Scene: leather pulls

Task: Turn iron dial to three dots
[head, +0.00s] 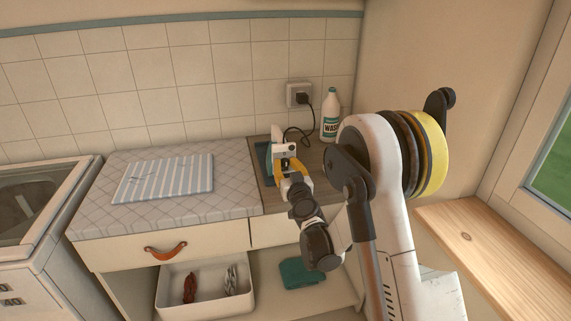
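The iron (264,156) is white and teal and stands on the dark wooden part of the counter, close to the tiled wall. My gripper (289,161) has yellow fingers and is right at the iron, in front of its white upper part. The fingers look spread apart around something on the iron, but at this size I cannot tell whether they touch or grip it. The iron's dial and its dots cannot be made out; my gripper hides part of that area.
A black cord runs from the iron's side to a wall socket (299,95). A white bottle (331,115) stands to the right. A striped folded cloth (164,179) lies on the quilted pad (110,208). Below are a drawer with a leather pull (166,252) and an open bin (206,308).

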